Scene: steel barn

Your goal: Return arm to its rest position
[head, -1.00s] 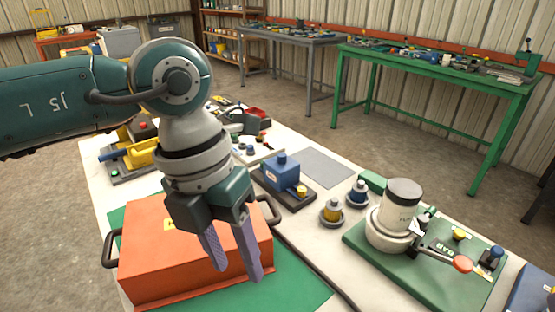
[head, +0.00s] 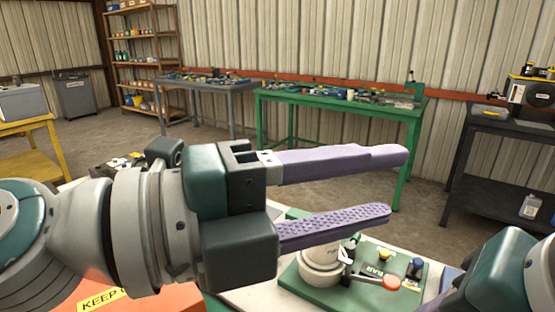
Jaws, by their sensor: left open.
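My left gripper (head: 392,184) is large and close in the head view, reaching in from the left. Its two purple fingers point right and stand apart, with nothing between them. It is above the white worktable (head: 238,298) and hides much of it. Part of my right arm (head: 498,278) shows at the lower right corner; its gripper fingers are not visible. Below my left arm, a piece of the orange box (head: 150,300) with a "KEEP" label shows at the bottom edge.
A green board (head: 395,268) with a white cylinder device (head: 320,265) and a red-knobbed lever lies beneath the fingers. Behind are a green bench (head: 340,97), a grey bench (head: 205,86), a shelf rack (head: 135,50) and a dark cart (head: 500,155). Concrete floor lies between.

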